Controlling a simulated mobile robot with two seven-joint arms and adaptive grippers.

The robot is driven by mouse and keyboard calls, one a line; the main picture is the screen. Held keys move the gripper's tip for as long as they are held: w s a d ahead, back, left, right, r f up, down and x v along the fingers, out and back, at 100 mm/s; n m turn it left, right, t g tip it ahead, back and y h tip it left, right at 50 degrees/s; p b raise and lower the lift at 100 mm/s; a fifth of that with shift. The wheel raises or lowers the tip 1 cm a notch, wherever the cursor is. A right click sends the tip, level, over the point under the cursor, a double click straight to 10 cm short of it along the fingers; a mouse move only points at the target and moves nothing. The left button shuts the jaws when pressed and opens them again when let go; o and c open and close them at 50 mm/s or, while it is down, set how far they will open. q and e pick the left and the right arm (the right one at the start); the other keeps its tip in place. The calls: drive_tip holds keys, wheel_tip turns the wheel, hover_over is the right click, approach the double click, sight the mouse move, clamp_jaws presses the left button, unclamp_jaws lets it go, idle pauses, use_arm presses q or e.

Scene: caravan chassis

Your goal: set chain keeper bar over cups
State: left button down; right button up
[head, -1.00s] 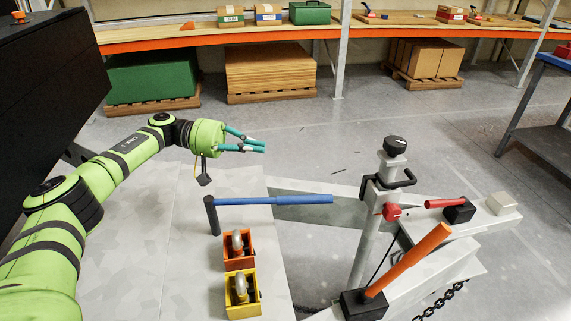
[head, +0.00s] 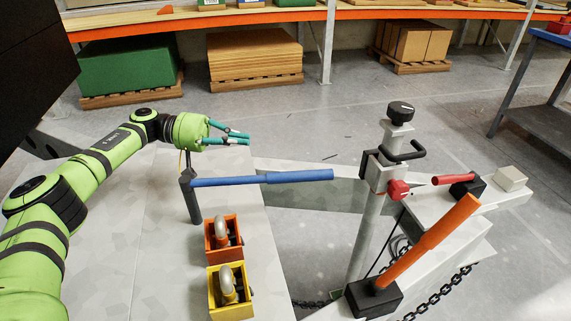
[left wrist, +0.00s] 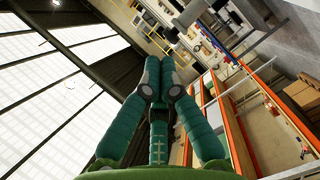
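An orange cup (head: 223,240) and a yellow cup (head: 230,293), both box-shaped, stand on the pale deck, each with a grey metal loop in it. A blue handle (head: 265,178) on a dark upright post (head: 191,197) stands just beyond the orange cup. I cannot tell which piece is the keeper bar; no bar lies across the cups. My left gripper (head: 248,138) is above and beyond the blue handle, pointing right. My right gripper is in neither view.
A grey jack post (head: 368,220) with a black knob and red clamp rises at right. An orange lever (head: 430,238) slants from a black block. A black chain (head: 440,293) hangs near the frame. Shelving (head: 330,40) stands at the back, with open floor before it.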

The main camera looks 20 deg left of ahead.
sight(259, 179)
use_arm(q)
drive_tip(key=s+d+f+p, duration=0.1)
drive_tip(key=d+f, duration=0.1)
drive_tip(key=d, duration=0.9)
drive_tip(key=shift+d+f, duration=0.15)
drive_tip(key=shift+f, duration=0.1)
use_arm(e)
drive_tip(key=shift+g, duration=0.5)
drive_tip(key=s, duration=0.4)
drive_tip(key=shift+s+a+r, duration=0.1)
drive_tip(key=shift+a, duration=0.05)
use_arm(q)
drive_tip(key=shift+s, duration=0.1)
